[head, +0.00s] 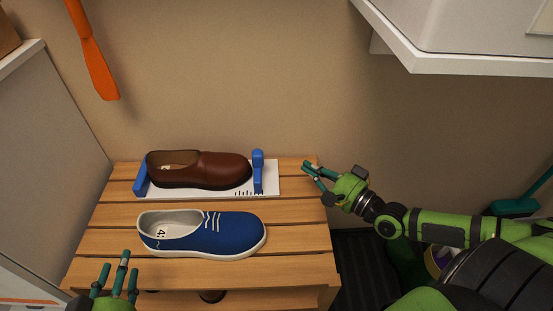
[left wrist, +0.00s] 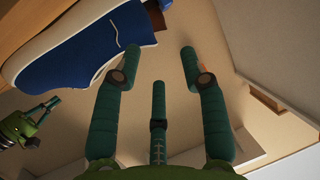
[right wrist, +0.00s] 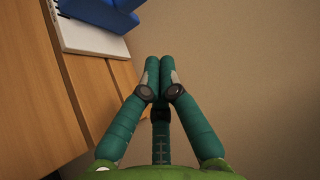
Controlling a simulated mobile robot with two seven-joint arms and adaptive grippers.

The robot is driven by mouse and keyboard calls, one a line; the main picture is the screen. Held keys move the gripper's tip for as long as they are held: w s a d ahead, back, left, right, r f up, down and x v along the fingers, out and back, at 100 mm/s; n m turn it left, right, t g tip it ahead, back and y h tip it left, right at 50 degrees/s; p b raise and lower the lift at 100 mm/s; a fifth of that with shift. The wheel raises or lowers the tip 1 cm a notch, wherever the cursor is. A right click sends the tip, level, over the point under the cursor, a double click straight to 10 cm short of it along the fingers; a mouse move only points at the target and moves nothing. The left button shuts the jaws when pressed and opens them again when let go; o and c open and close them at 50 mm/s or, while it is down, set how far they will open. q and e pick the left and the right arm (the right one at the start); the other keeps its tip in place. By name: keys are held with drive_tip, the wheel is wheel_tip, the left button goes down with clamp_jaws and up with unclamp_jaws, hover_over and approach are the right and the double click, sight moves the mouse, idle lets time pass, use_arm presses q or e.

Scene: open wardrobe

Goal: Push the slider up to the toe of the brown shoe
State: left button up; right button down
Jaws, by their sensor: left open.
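The brown shoe (head: 205,169) lies on a white measuring board (head: 270,187), its toe to the right. The blue slider (head: 258,172) stands upright at the toe, very close; I cannot tell whether they touch. A blue heel stop (head: 140,180) is at the left end. My right gripper (head: 308,168) is just right of the board, apart from the slider, its fingers together and empty. In the right wrist view the fingertips (right wrist: 161,70) meet beside the board (right wrist: 82,38). My left gripper (head: 120,262) is open and empty at the front left; its spread fingers show in the left wrist view (left wrist: 160,60).
A blue shoe (head: 205,235) lies in front of the board on the slatted wooden bench (head: 300,240). An orange shoehorn (head: 92,55) hangs at the upper left. A white shelf (head: 450,65) juts out at the upper right. The bench's right end is clear.

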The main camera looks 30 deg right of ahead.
sight(258, 165)
use_arm(q)
drive_tip(key=d+r+m+t+h+b, duration=0.1)
drive_tip(key=d+r+t+h+b, duration=0.3)
drive_tip(key=r, duration=0.6)
use_arm(e)
drive_tip(key=p+x, duration=0.2)
drive_tip(key=x, duration=0.4)
drive_tip(key=shift+w+a, duration=0.1)
drive_tip(key=a+p, duration=0.1)
drive_tip(key=w+a, duration=0.1)
drive_tip(key=a, duration=0.1)
drive_tip(key=shift+w+p, duration=0.2)
drive_tip(key=shift+p, duration=0.15)
use_arm(q)
drive_tip(key=a+f+g+y, duration=0.2)
drive_tip(key=a+f+y, duration=0.1)
drive_tip(key=f, duration=0.4)
drive_tip(key=shift+w+f+n, duration=0.25)
drive_tip(key=shift+w+n, duration=0.1)
drive_tip(key=shift+n, duration=0.05)
use_arm(e)
drive_tip(key=shift+w+a, duration=0.1)
drive_tip(key=shift+a, duration=0.15)
